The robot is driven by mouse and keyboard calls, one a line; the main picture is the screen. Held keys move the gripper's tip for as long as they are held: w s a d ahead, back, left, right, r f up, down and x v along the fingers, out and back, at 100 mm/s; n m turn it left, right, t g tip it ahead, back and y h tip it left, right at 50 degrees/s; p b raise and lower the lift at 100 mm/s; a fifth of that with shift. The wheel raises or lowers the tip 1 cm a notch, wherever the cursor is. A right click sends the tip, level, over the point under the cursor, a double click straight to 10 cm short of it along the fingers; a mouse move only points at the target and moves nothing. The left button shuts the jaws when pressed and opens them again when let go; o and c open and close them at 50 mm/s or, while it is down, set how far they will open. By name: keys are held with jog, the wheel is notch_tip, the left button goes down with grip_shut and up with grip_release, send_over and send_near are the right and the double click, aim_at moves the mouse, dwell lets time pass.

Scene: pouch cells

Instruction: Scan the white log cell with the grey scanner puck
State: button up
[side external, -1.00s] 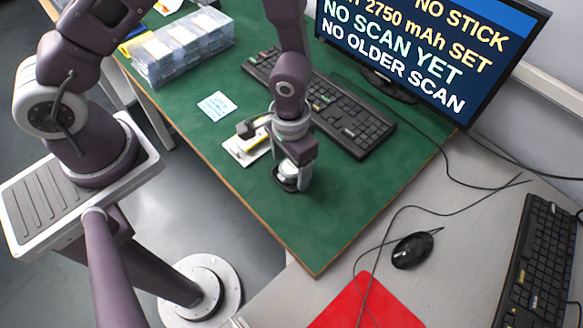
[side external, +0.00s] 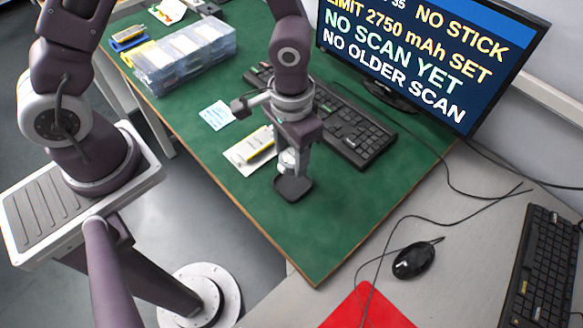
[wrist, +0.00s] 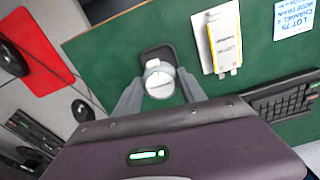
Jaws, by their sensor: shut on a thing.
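My gripper (side external: 291,163) is shut on the grey scanner puck (wrist: 158,80), a round light-grey piece with a pale top between the fingers in the wrist view. It holds the puck above a black square stand (side external: 293,189), which also shows behind the puck in the wrist view (wrist: 157,53). A pouch cell (wrist: 224,40) with a pale face and yellow edges lies on a white card (wrist: 204,62). In the side view the cell (side external: 261,140) is left of my gripper, partly hidden by it. The puck is apart from the cell.
A blue-white note (side external: 217,114) lies beyond the card. A black keyboard (side external: 345,130) and a monitor (side external: 410,55) stand behind my gripper. A clear box of cells (side external: 185,55) is at the far left. The green mat's front corner (side external: 310,250) is clear.

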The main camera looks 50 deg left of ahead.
jog(key=shift+w+a+r, duration=0.1)
jog(key=shift+a+r, duration=0.25)
jog(key=shift+r, duration=0.25)
jog(key=shift+w+a+r, duration=0.1)
jog(key=shift+a+r, duration=0.2)
jog(key=shift+r, duration=0.3)
jog(key=a, duration=1.2)
jog(key=shift+d+f, duration=0.15)
jog(key=shift+f, duration=2.25)
notch_tip(320, 180, up, 6)
